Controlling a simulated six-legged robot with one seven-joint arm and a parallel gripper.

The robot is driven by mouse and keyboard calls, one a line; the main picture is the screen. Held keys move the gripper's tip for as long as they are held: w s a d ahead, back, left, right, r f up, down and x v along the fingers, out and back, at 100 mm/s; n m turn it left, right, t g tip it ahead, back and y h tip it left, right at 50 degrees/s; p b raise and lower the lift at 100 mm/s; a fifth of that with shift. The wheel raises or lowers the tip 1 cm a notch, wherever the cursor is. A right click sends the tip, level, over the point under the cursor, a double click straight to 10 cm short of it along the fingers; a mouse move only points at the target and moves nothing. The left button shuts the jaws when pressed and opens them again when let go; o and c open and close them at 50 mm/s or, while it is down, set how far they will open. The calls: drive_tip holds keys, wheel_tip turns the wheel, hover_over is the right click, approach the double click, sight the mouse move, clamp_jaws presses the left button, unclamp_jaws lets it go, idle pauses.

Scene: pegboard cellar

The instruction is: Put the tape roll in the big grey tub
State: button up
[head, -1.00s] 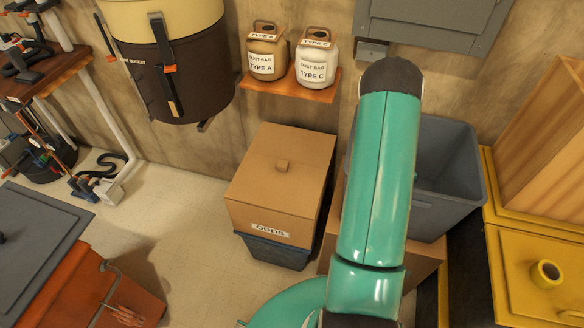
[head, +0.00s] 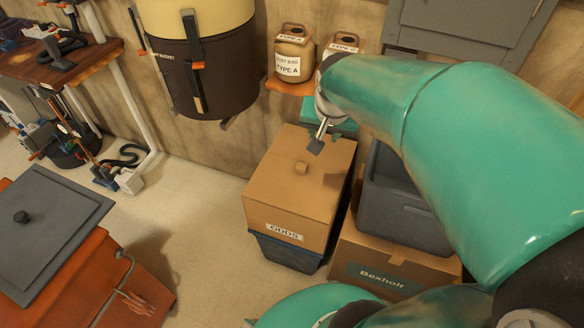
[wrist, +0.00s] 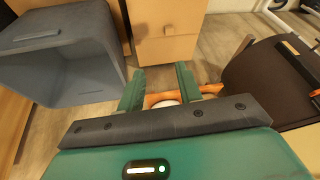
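The big grey tub (head: 405,212) stands on a cardboard box, partly hidden behind my arm in the head view. It also shows at the left of the wrist view (wrist: 70,82), its open mouth facing the camera. My gripper (wrist: 160,82) is open, with its two teal fingers apart and nothing seen held between them. In the head view my gripper is by the dust-bag shelf, above the back of the ODDS box. No tape roll shows in either current view; my arm covers the right side, where a yellow roll lay on a yellow cabinet earlier.
The ODDS box (head: 298,195) stands left of the tub, and the Bexholt box (head: 372,262) is under the tub. Dust-bag jars (head: 293,58) sit on a small shelf. A brown bucket (head: 215,75) hangs on the wall. Bare floor (head: 205,215) lies at left centre.

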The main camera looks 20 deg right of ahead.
drive_tip(key=s+a+r+n, duration=0.2)
drive_tip(key=s+a+n, duration=0.1)
drive_tip(key=s+a, duration=0.2)
drive_tip(key=s+a+r+n+t+y, duration=0.1)
drive_tip(key=s+a+r+n, duration=0.1)
drive_tip(key=s+a, duration=0.4)
drive_tip(key=shift+s+a+r+n+y, duration=0.15)
drive_tip(key=shift+a+r+n+y, duration=0.15)
drive_tip(key=shift+a+n, duration=0.5)
drive_tip(key=shift+d, duration=0.4)
